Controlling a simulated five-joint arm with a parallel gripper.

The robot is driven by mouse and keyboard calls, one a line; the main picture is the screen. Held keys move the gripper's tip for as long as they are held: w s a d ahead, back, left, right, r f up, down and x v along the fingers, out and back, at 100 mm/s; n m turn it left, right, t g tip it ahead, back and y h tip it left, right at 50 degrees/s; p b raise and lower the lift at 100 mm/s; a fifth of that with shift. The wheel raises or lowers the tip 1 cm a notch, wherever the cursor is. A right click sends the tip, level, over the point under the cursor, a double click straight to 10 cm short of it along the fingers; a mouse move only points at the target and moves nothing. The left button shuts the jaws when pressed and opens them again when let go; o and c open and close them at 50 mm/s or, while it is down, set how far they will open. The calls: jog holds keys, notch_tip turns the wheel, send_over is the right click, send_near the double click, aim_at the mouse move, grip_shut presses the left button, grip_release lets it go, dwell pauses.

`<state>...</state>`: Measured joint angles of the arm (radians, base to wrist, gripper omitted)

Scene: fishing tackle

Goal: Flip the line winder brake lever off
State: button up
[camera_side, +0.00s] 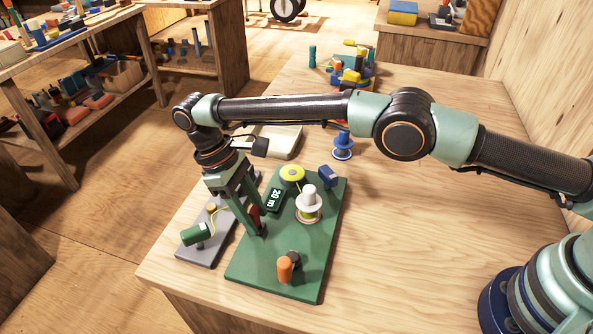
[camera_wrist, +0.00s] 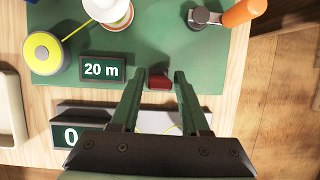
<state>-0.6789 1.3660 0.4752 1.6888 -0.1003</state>
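The line winder is a green board (camera_side: 240,266) with a white spool (camera_side: 308,204), a yellow wheel (camera_side: 292,174) and an orange crank handle (camera_side: 285,268). A small red piece (camera_side: 254,214), which looks like the brake lever, sits at the board's left edge. In the wrist view this red lever (camera_wrist: 158,81) lies between the fingertips. My gripper (camera_side: 259,221) is open and reaches down at that edge. In the wrist view its fingers (camera_wrist: 155,76) stand on either side of the lever with gaps. The lever's setting cannot be told, as the fingers partly hide it.
A display reading 20 m (camera_wrist: 102,69) is on the board beside the gripper. A grey plate (camera_side: 205,250) with a green cylinder (camera_side: 195,234) lies to the left. A pale tray (camera_side: 279,140) and a blue spool (camera_side: 342,146) stand behind. The table's right side is clear.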

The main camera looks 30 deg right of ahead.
jog(key=shift+o, duration=0.4)
dwell(0.3)
jog(key=shift+s+d+t+y, duration=0.2)
jog(key=shift+t+y, duration=0.4)
jog(key=shift+t, duration=0.1)
jog(key=shift+s+d+f+t+y, duration=0.15)
jog(key=shift+s+d+t+y, duration=0.25)
jog(key=shift+t+y, duration=0.5)
notch_tip(320, 180, up, 12)
jog(key=s+d+r+m+t, duration=0.1)
jog(key=d+r, duration=0.4)
jog(key=d, duration=0.5)
jog(key=s+d+r+m+t, duration=0.1)
jog(key=d+r+m, duration=0.3)
jog(key=d, duration=0.6)
jog(key=shift+s+d+r+t+y, duration=0.15)
jog(key=shift+s+r+t+y, duration=0.15)
jog(key=shift+r+t, duration=0.4)
